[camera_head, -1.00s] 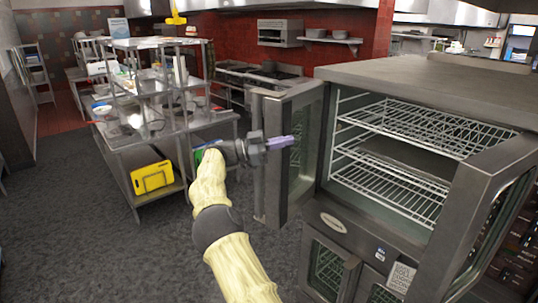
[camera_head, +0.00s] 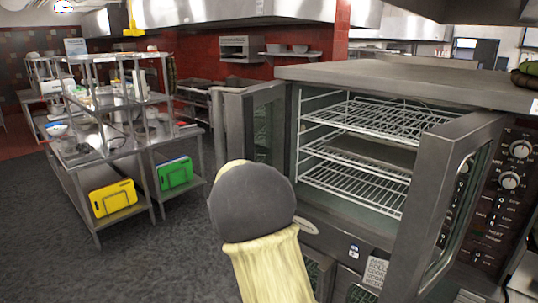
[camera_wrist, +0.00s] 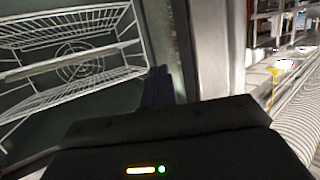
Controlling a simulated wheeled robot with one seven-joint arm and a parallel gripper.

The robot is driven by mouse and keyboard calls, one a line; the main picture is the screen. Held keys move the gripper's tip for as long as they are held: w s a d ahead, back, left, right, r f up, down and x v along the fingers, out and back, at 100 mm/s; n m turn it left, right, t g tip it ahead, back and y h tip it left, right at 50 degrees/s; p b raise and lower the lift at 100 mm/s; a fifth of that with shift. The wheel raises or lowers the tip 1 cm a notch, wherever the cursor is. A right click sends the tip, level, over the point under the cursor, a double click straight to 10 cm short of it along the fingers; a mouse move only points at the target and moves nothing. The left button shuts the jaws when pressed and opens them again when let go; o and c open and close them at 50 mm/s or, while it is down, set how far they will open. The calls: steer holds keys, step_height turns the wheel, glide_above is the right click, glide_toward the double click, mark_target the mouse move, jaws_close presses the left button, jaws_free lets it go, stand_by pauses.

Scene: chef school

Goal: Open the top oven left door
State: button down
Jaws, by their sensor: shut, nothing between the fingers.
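The top oven (camera_head: 375,76) stands open, with wire racks inside. Its left door (camera_head: 263,128), a steel frame with glass, is swung outward at the left of the opening. Its right door (camera_head: 443,205) is also swung out. My arm is raised in front of the left door, and my gripper is hidden behind it in the head view. In the wrist view my gripper (camera_wrist: 157,86) is shut and empty. The oven racks (camera_wrist: 75,62) are to its left and the pale door frame (camera_wrist: 210,48) to its right; contact with the door cannot be told.
Control knobs (camera_head: 521,149) are right of the oven, and a lower oven (camera_head: 362,292) is below. A steel shelf table (camera_head: 130,150) with yellow (camera_head: 113,198) and green (camera_head: 175,172) boards stands left. Grey floor (camera_head: 60,265) at the front left is clear.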

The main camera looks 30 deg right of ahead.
steer(key=s+a+f+n+g+y+b, duration=0.35)
steer(key=s+a+f+y, duration=0.35)
steer(key=s+a+f, duration=0.5)
steer(key=s+a+f+n+g, duration=0.1)
steer(key=s+f, duration=0.4)
steer(key=s, duration=0.6)
steer(key=s+a+f+n+g+y+b, duration=0.1)
steer(key=s+f+g, duration=0.4)
steer(key=s, duration=0.6)
steer(key=shift+a+n+b, duration=0.3)
steer(key=shift+a+n, duration=0.35)
steer(key=shift+a, duration=0.5)
steer(key=shift+w, duration=0.1)
